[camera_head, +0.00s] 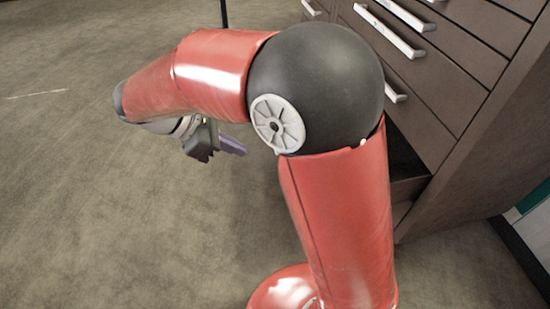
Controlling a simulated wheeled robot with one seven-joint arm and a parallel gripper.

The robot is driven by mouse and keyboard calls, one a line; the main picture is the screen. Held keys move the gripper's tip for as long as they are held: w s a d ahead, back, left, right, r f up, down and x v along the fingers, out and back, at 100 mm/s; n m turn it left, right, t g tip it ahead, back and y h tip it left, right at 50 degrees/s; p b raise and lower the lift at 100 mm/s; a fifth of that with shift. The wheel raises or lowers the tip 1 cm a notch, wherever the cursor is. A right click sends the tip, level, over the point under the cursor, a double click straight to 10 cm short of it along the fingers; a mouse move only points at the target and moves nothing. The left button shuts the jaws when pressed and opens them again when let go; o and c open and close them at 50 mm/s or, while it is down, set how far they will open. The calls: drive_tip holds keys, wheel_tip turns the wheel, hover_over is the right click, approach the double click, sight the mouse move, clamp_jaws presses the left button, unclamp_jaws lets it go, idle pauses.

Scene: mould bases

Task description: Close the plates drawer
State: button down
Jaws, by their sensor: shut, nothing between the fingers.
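A dark brown drawer cabinet (435,95) stands at the right, with several drawers and pale bar handles. A low drawer (409,188) appears pulled out, with a dark gap above it; my red arm hides most of it. No label is readable, so I cannot tell by name which drawer is the plates drawer. My gripper (228,147) hangs over open floor to the left of the cabinet, well apart from the drawer. It is small in view, shut and empty, with purple at its end.
My arm covers the middle of the view and the cabinet's lower front. The brown carpet (90,200) is clear at the left. The cabinet's side panel (480,160) and a teal and white object (535,225) are at the right edge.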

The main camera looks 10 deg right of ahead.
drive_tip(key=d+r+b+x, duration=0.2)
drive_tip(key=b+x, duration=0.1)
drive_tip(key=x, duration=0.9)
drive_tip(key=shift+d+f, duration=0.2)
drive_tip(key=shift+d, duration=0.05)
drive_tip(key=d+p, duration=0.4)
drive_tip(key=d, duration=2.2)
drive_tip(key=shift+d+p, duration=0.15)
drive_tip(key=shift+p, duration=0.2)
